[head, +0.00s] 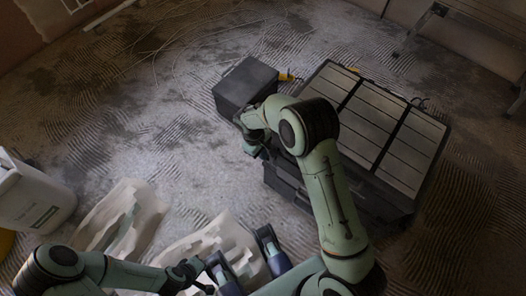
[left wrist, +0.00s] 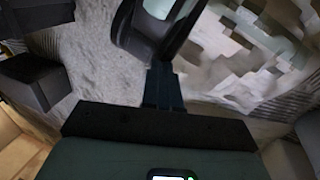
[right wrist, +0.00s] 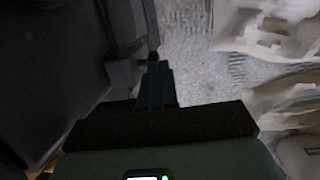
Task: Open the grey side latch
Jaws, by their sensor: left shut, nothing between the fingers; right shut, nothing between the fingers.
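A large dark case (head: 375,207) with a slatted, panelled top (head: 385,130) stands on the floor at the right of the head view. My right gripper (head: 253,152) is shut and empty beside the case's near left side. In the right wrist view its shut fingers (right wrist: 157,85) are close to the dark side of the case (right wrist: 65,70); I cannot tell whether they touch it. I cannot make out a grey side latch; my right arm and the shadow hide part of that side. My left gripper (head: 202,280) is shut and empty low in the head view, with its fingers (left wrist: 163,88) away from the case.
A smaller dark box (head: 245,84) stands behind my right gripper, with a yellow item (head: 288,77) beside it. A white container (head: 33,197) is at left. Crumpled pale sacks (head: 125,215) lie in front. Loose cables (head: 170,40) and open floor are at the back left.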

